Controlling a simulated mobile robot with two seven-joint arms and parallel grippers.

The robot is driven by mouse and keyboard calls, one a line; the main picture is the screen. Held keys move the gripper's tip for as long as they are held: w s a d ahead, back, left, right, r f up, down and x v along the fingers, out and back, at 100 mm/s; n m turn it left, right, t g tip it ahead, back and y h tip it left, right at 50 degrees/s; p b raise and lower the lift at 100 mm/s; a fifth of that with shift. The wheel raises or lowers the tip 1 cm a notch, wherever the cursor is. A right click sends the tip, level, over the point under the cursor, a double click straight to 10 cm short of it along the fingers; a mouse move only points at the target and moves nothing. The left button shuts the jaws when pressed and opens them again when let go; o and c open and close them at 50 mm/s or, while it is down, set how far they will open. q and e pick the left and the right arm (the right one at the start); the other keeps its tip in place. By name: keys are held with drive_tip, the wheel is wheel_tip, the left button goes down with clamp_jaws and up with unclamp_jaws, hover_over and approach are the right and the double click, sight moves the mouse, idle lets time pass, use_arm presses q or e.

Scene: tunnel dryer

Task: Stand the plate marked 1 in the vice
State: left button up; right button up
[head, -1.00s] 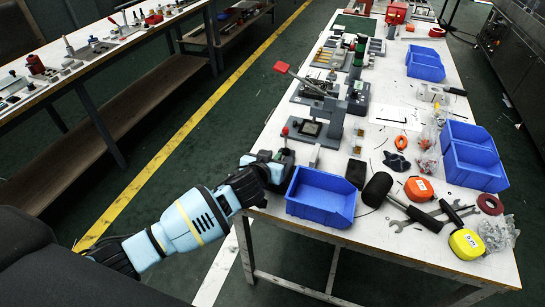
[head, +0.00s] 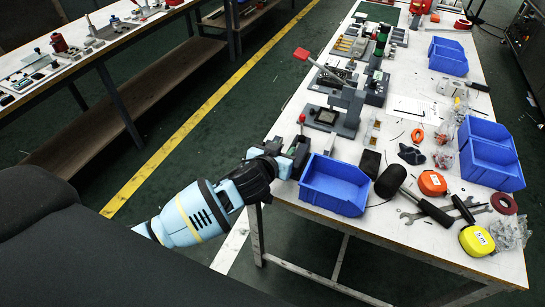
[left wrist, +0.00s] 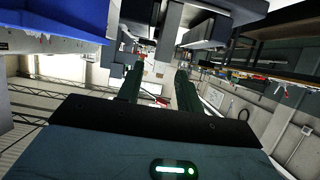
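My left gripper (head: 298,150) is at the near left edge of the workbench, just left of a blue bin. In the left wrist view its two dark fingers (left wrist: 158,88) stand apart, with no object clearly held between them. A small pale upright piece (head: 329,142) stands just beyond the gripper; I cannot tell whether it is the plate, and no number 1 is readable. A red-knobbed lever (head: 301,119) rises beside the gripper; I cannot tell whether it belongs to the vice. My right gripper is not in view.
The near blue bin (head: 335,186) is close to my left gripper. A black mallet (head: 391,181), an orange tape measure (head: 432,183) and a yellow one (head: 476,240) lie to its right. A grey lever press (head: 345,100) stands behind. Blue bins (head: 490,155) line the right side.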

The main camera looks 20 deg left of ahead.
use_arm(q)
drive_tip(key=v, duration=0.6)
drive_tip(key=shift+s, duration=0.25)
drive_tip(key=shift+r, duration=0.15)
drive_tip(key=s+d+f+m+g+h, duration=0.15)
drive_tip(key=s+f+g, duration=0.25)
drive_tip(key=s+f, duration=1.2)
drive_tip(key=s+a+f, duration=0.1)
drive_tip(key=s+f, duration=0.2)
drive_tip(key=s, duration=0.7)
drive_tip(key=s+a+f+g, duration=0.1)
drive_tip(key=s+f, duration=0.2)
drive_tip(key=s, duration=0.8)
drive_tip(key=shift+a+g, duration=0.3)
drive_tip(key=shift+w+a, duration=0.1)
drive_tip(key=shift+a, duration=0.05)
